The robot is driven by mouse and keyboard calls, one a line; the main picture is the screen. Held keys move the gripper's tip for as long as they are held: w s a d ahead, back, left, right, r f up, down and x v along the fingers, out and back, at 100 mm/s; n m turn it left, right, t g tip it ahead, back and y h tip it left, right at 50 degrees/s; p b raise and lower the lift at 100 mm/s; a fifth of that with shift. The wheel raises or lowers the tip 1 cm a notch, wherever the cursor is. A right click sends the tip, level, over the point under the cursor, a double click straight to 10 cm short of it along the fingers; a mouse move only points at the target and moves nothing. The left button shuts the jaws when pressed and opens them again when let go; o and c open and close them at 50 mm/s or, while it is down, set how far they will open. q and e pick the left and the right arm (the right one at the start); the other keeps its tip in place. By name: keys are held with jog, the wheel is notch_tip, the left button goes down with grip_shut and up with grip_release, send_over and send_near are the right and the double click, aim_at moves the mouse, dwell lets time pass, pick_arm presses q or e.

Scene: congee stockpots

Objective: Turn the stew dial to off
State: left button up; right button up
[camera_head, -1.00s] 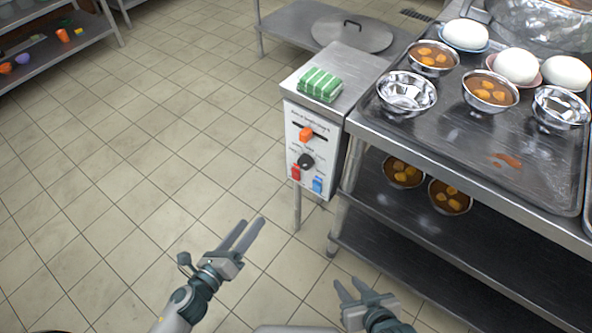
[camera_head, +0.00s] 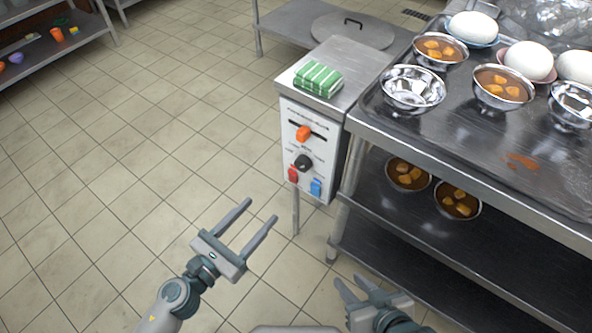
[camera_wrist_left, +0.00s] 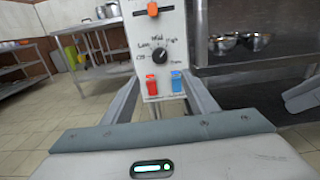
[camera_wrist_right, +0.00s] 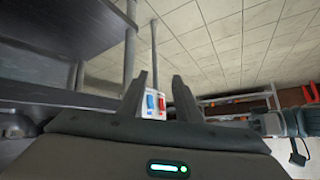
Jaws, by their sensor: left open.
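The stew dial is a black round knob (camera_head: 303,163) on the white front panel (camera_head: 292,132) of a metal stand. In the left wrist view the dial (camera_wrist_left: 160,56) has labels around it, with Off at lower left and High at upper right; its pointer seems turned toward the right, though it is small. My left gripper (camera_head: 262,210) is open and empty, in front of and below the panel, apart from the dial. My right gripper (camera_head: 348,279) is open and empty, low near the table's front leg. The dial is not clear in the right wrist view.
An orange slider (camera_head: 303,133) sits above the dial; red (camera_head: 293,174) and blue (camera_head: 316,187) switches sit below it. A green striped cloth (camera_head: 318,78) lies on the stand. The steel table (camera_head: 440,150) with bowls and eggs is close on the right. Floor at left is clear.

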aim_at(300, 168)
pick_arm(q)
jog(key=p+x, duration=0.2)
jog(key=x, duration=1.4)
jog(key=shift+w+d+f, duration=0.1)
jog(key=shift+w+d, duration=0.05)
jog(key=shift+w, duration=0.1)
pick_arm(e)
jog(key=d, duration=0.1)
jog(key=s+d+f+g, duration=0.1)
jog(key=s+d+g+h, duration=0.1)
jog(key=shift+s+f, duration=0.1)
jog(key=shift+f, duration=0.2)
pick_arm(q)
jog(key=shift+c, duration=0.7)
jog(key=c, duration=0.9)
